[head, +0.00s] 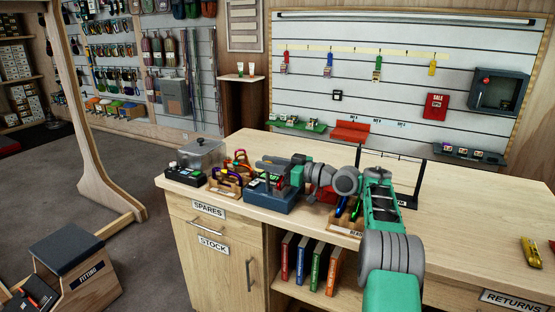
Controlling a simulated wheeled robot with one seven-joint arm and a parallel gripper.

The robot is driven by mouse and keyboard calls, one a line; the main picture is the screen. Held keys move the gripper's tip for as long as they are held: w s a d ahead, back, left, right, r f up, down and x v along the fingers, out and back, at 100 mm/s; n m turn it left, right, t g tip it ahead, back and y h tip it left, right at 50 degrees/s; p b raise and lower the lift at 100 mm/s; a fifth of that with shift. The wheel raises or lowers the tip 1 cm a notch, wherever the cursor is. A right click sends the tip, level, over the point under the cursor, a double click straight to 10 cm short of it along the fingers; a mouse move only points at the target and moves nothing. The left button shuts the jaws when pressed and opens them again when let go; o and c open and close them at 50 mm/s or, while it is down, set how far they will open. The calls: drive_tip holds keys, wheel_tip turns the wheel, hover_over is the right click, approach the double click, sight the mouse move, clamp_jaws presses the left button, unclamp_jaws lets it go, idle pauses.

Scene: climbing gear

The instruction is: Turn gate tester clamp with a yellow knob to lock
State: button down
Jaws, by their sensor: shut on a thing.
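The gate tester (268,195) looks to be the blue-grey block near the front left of the wooden counter. My arm reaches in from the right, and my gripper (277,165) is at the top of this block. The gripper is small in this view and its fingers look shut at the clamp. I cannot make out the yellow knob, which the gripper appears to hide. The lock position of the clamp cannot be read from here.
Left of the tester are a rack of coloured carabiners (228,182), a black device (185,174) and a grey lidded box (202,154). A wooden pen holder (345,226) stands close under my arm. The counter's right side (470,225) is mostly clear.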

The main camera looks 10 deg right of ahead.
idle(0.4)
drive_tip(key=c, duration=1.1)
unclamp_jaws()
drive_tip(key=shift+w+a, duration=0.1)
drive_tip(key=shift+c, duration=0.2)
